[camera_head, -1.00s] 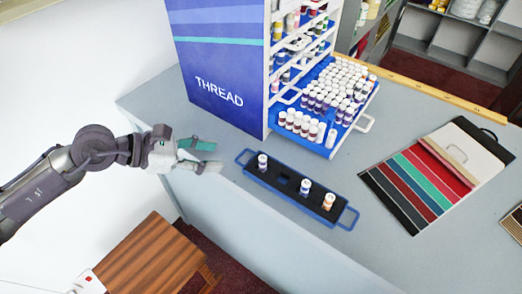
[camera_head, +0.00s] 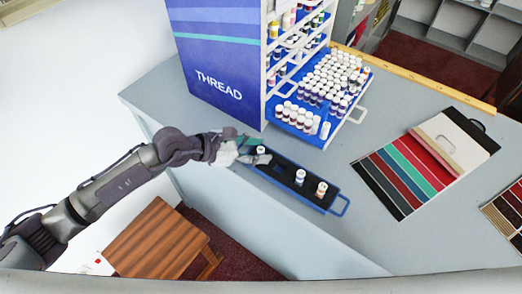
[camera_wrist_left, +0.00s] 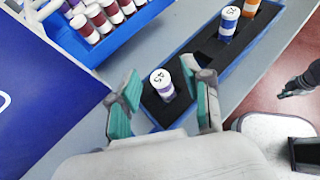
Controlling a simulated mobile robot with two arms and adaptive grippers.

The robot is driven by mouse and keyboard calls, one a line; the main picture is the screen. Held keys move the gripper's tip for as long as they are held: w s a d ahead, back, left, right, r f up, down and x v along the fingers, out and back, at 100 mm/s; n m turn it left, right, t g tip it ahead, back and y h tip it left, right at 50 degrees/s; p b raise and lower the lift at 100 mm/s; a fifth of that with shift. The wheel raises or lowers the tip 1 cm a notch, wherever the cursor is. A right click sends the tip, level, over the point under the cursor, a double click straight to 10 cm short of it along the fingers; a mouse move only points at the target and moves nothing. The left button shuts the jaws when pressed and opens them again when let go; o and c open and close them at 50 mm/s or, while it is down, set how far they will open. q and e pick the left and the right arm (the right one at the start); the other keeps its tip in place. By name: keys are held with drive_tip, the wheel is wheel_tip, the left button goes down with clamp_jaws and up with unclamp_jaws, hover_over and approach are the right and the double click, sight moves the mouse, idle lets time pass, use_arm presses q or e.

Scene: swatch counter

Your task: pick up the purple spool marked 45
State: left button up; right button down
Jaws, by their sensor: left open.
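The purple spool marked 45 (camera_wrist_left: 162,84) stands upright at one end of the black-lined blue tray; its white cap shows the number, and its lower part is purple. In the head view the same spool (camera_head: 261,150) is at the tray's left end. My left gripper (camera_wrist_left: 160,76) is open, with one teal-padded finger on each side of the spool, and no clear contact shows. In the head view the left gripper (camera_head: 254,149) is right at the spool and partly covers the tray's left end. A dark gripper with teal parts (camera_wrist_left: 292,90), apparently my right, is small at the wrist view's right edge.
The blue tray (camera_head: 333,205) also holds a blue-banded spool (camera_wrist_left: 229,24) and an orange one (camera_head: 321,189). Behind it stands the thread cabinet (camera_head: 218,60) with an open drawer of spools (camera_head: 320,95). Colour swatches (camera_head: 405,175) lie right; the counter between is clear.

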use_arm(q)
drive_tip(key=shift+a, duration=0.1)
drive_tip(key=c, duration=0.9)
drive_tip(key=shift+o, duration=0.2)
